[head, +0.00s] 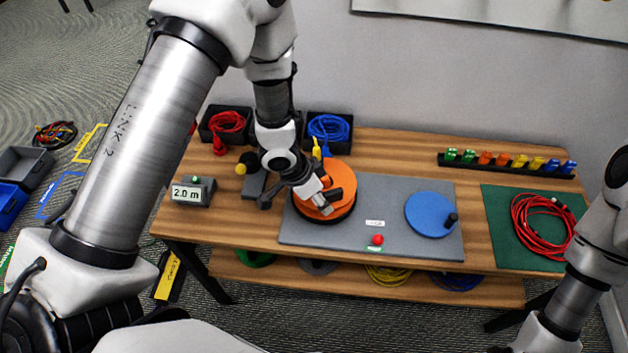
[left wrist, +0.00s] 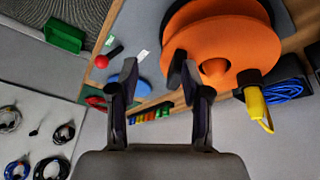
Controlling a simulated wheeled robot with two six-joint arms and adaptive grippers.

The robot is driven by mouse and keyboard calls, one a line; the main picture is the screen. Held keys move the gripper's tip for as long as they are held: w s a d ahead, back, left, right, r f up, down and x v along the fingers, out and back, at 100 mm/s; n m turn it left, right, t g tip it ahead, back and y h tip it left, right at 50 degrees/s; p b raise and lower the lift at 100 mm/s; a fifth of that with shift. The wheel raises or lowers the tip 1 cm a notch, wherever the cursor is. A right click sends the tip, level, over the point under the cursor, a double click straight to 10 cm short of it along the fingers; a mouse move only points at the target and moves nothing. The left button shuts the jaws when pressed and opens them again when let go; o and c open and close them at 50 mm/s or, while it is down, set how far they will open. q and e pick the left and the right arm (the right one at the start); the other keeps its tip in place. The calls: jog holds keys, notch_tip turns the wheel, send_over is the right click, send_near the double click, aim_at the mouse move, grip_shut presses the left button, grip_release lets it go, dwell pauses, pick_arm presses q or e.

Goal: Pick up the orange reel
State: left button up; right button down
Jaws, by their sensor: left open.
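The orange reel (head: 342,208) lies flat on the grey mat (head: 380,190) at the table's middle. It has a dark lower rim and a raised hub. My left gripper (head: 327,202) is over the reel in the head view and hides part of its top.
A red cable (head: 543,226) lies on a green mat at right. Black bins (head: 328,141) with cables and a connector rack (head: 508,166) line the back. A "2.0 m" display (head: 192,192) stands left.

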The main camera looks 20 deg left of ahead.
aim_at(331, 192)
pick_arm(q)
jog(key=w+r+m, duration=0.1)
jog(key=w+r, duration=0.2)
jog(key=shift+m, duration=0.3)
jog(key=x, duration=0.6)
jog(key=shift+w+a+f+p, duration=0.2)
jog(key=shift+w+f+p, duration=0.05)
jog(key=shift+f+p, duration=0.15)
jog(key=shift+w+d+f, duration=0.15)
jog(key=shift+d+f, duration=0.05)
jog(key=shift+f, duration=0.1)
jog(key=shift+a, duration=0.1)
grip_shut()
